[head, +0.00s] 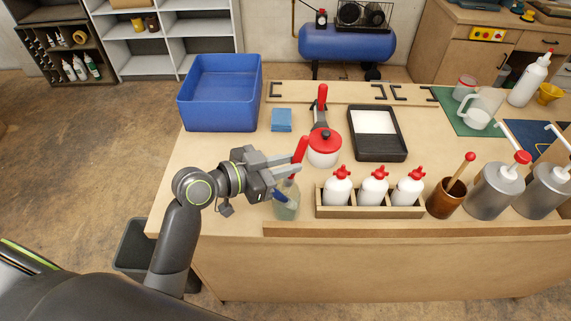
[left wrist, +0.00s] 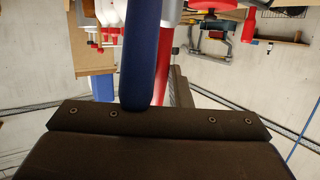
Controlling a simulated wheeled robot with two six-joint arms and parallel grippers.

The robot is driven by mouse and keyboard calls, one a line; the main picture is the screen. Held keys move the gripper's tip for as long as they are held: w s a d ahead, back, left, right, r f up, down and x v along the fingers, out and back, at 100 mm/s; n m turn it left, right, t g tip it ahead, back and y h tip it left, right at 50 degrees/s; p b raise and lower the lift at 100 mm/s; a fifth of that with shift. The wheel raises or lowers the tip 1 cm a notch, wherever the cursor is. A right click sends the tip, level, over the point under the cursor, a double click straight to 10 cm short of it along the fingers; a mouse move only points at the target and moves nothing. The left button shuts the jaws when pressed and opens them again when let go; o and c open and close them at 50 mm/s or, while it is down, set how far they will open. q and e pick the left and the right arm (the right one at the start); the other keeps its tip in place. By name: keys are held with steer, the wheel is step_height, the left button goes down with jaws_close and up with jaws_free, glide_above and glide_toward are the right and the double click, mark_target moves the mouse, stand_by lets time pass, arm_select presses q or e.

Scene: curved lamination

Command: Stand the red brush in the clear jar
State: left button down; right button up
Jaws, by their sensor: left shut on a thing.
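My left gripper (head: 291,167) is shut on the red brush (head: 301,149), whose red handle rises above the fingers, leaning slightly right. The clear jar (head: 287,211) stands just below the gripper near the table's front edge, left of the bottle rack. A blue handle (head: 281,194) shows at the jar's mouth, under the fingers. I cannot tell whether the lower end of the red brush is inside the jar; the fingers and blue handle hide it. In the left wrist view a blue rod (left wrist: 140,50) crosses in front of a red one (left wrist: 164,45). My right gripper is not in view.
A wooden rack (head: 370,212) with white, red-capped bottles stands close right of the jar. A white pot with a red lid (head: 324,141) stands behind. A blue bin (head: 219,98), blue sponge (head: 281,119) and black tray (head: 377,149) lie farther back. Table left of the jar is clear.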

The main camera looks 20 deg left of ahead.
arm_select(q)
steer(key=f, duration=0.2)
steer(key=shift+s+a+f+g+y, duration=0.15)
steer(key=shift+a+f+g+y, duration=0.15)
steer(key=shift+f, duration=0.1)
steer(key=c, duration=1.3)
jaws_free()
steer(key=shift+s, duration=0.1)
steer(key=shift+o, duration=0.2)
steer(key=r+v, duration=0.1)
steer(key=v, duration=1.6)
steer(key=shift+r, duration=0.3)
steer(key=shift+s, duration=0.1)
steer(key=shift+f, duration=0.1)
